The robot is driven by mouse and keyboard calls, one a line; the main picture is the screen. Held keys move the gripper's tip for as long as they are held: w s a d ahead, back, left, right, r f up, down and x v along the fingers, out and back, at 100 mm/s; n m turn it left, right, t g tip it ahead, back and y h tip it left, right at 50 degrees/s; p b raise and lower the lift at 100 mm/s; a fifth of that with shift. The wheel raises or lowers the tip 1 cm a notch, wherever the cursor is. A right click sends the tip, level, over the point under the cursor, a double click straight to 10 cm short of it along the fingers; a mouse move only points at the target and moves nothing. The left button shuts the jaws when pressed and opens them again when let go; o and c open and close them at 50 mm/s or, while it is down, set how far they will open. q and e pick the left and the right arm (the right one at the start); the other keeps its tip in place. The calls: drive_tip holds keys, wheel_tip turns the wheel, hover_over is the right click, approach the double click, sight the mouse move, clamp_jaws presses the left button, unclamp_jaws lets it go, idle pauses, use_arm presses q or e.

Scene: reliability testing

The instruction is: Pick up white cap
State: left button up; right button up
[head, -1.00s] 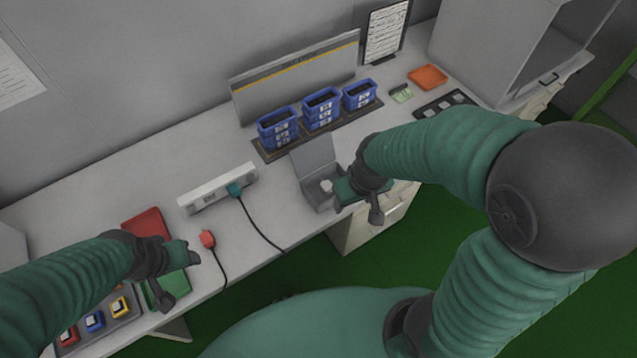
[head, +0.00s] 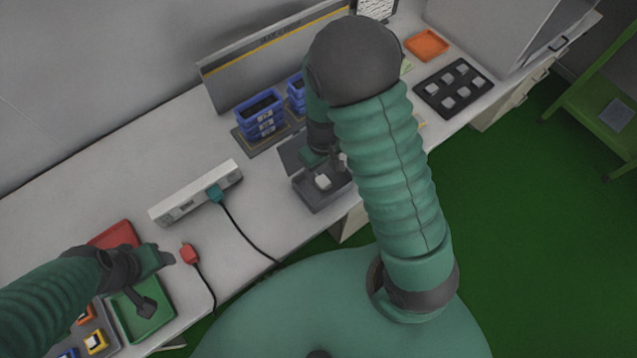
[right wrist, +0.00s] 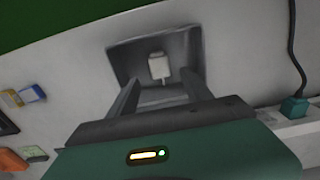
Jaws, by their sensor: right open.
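The white cap (head: 323,183) is a small pale block inside a grey open box (head: 318,200) on the bench. The cap also shows in the right wrist view (right wrist: 158,66), inside the box and beyond the fingers. My right gripper (right wrist: 160,84) is open and empty, its two fingers spread on either side of the line to the cap. In the head view my right gripper (head: 328,166) is above the box, partly hidden by its own arm.
A white power strip (head: 195,192) with a teal plug (head: 215,193) lies left of the box, its black cable running along the bench. Blue bins (head: 262,115) stand behind the box. A red plug (head: 189,254) lies near the front. A black tray (head: 453,88) sits right.

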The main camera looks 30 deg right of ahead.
sight(326, 181)
drive_tip(key=f, duration=0.1)
drive_tip(key=d+f, duration=0.1)
drive_tip(key=f, duration=0.1)
drive_tip(key=s+f, duration=0.1)
drive_tip(key=shift+d+f, duration=0.2)
drive_tip(key=shift+a+f, duration=0.25)
drive_tip(key=shift+f, duration=0.05)
drive_tip(key=shift+w+a, duration=0.25)
drive_tip(key=shift+a, duration=0.4)
drive_tip(key=shift+a+r, duration=0.1)
drive_tip(key=shift+a, duration=0.1)
drive_tip(key=shift+c, duration=1.8)
drive_tip(key=shift+s+d, duration=0.1)
drive_tip(key=shift+d, duration=0.05)
drive_tip(key=shift+c, duration=1.2)
drive_tip(key=shift+d, duration=0.55)
clamp_jaws()
drive_tip(key=shift+a, duration=0.45)
use_arm(q)
drive_tip(key=shift+s+d+r+p, duration=0.2)
drive_tip(key=shift+d+r+p, duration=0.1)
drive_tip(key=shift+r, duration=0.15)
drive_tip(key=shift+s+d+r+p, duration=0.2)
drive_tip(key=shift+r+p, duration=0.05)
drive_tip(key=shift+r, duration=0.15)
use_arm(e)
wheel_tip(326, 181, up, 10)
drive_tip(key=shift+d, duration=0.15)
